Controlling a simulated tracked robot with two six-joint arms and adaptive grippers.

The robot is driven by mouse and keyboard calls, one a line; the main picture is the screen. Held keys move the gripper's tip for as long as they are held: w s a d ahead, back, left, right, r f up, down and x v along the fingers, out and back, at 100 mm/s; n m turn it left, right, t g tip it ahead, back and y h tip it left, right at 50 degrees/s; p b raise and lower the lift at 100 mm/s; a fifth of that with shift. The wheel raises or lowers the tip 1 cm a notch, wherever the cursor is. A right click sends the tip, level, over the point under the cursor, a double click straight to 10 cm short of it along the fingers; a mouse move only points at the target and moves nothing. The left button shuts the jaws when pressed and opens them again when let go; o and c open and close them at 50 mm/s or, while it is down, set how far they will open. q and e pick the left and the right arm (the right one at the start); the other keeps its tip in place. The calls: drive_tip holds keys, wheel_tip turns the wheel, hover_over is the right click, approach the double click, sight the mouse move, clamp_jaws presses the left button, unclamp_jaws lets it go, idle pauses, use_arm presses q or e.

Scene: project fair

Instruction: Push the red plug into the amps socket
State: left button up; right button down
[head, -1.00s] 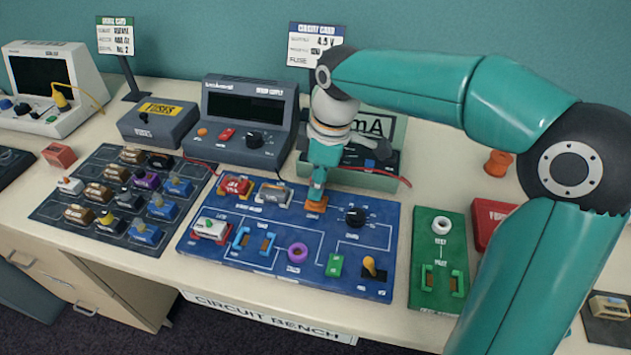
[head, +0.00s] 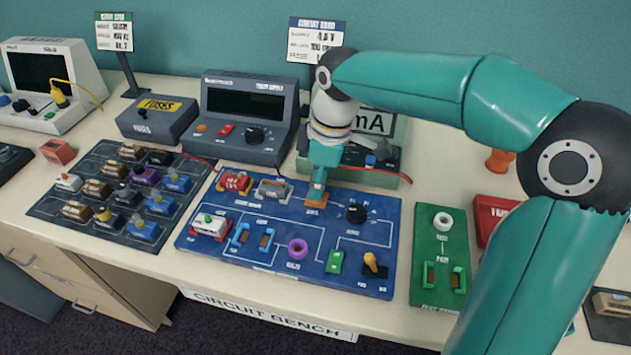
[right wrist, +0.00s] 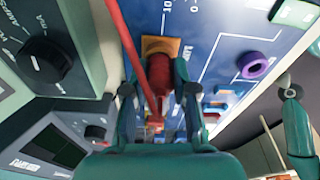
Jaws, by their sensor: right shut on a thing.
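My right gripper (head: 317,187) points down at the orange socket block (head: 316,200) on the blue circuit board (head: 336,228). In the right wrist view my right gripper (right wrist: 160,88) is shut on the red plug (right wrist: 159,72), one finger on each side. The plug's front end is at the orange block (right wrist: 160,46), in line with it. I cannot tell how deep it sits. A red lead (right wrist: 128,45) runs beside the plug. The plug is hidden in the head view, and the block's label is too blurred to read.
A green board (head: 428,265) lies to the right.

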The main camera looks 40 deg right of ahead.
drive_tip(key=shift+f, duration=0.25)
drive_tip(key=shift+c, duration=1.8)
unclamp_jaws()
drive_tip(key=shift+r, duration=0.15)
drive_tip(key=shift+r+p, duration=3.5)
drive_tip(key=shift+r, duration=0.45)
drive_tip(key=shift+f, duration=0.1)
